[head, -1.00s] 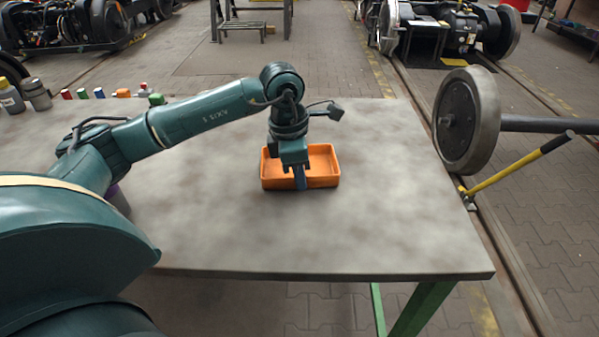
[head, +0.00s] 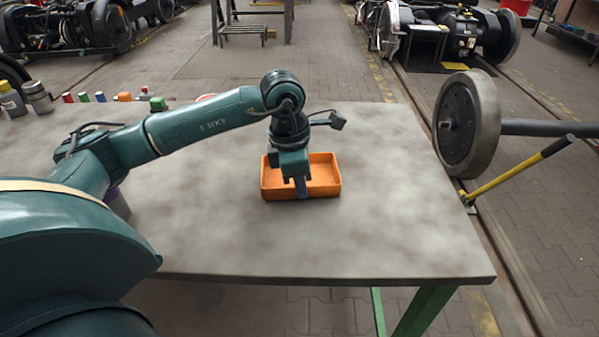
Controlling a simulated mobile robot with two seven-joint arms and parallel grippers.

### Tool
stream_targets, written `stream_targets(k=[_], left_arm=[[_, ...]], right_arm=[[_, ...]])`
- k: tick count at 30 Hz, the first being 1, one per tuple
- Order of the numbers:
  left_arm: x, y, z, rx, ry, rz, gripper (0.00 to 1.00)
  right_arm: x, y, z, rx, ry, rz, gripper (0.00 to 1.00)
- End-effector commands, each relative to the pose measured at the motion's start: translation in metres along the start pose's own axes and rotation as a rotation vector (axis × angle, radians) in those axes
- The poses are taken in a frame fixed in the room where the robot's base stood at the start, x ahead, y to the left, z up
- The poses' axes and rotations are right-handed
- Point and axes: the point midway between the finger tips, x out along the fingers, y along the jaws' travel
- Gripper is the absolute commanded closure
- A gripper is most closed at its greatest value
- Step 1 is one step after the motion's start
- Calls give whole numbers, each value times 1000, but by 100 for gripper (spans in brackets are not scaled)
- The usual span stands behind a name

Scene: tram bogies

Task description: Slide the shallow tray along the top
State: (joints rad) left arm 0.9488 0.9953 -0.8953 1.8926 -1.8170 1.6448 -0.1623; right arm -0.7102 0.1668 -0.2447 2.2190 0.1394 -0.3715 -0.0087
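The shallow tray (head: 325,188) is orange, rectangular and open-topped, and it lies flat on the grey bench top (head: 400,235), near the middle. My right gripper is not in view.
Several small coloured pieces (head: 124,97) and two containers (head: 38,96) stand at the back left of the bench. A wheel (head: 467,122) on an axle and a yellow bar (head: 515,172) stand beyond the right edge. The bench is clear right of and in front of the tray.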

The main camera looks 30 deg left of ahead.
Motion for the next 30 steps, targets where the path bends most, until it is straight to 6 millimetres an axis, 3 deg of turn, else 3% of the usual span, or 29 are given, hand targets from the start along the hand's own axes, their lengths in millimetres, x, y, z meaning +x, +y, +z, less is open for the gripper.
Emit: stream_targets(k=[30], left_arm=[[0, -51, -3, 0, 0, 0, 100]], right_arm=[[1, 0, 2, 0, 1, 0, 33]])
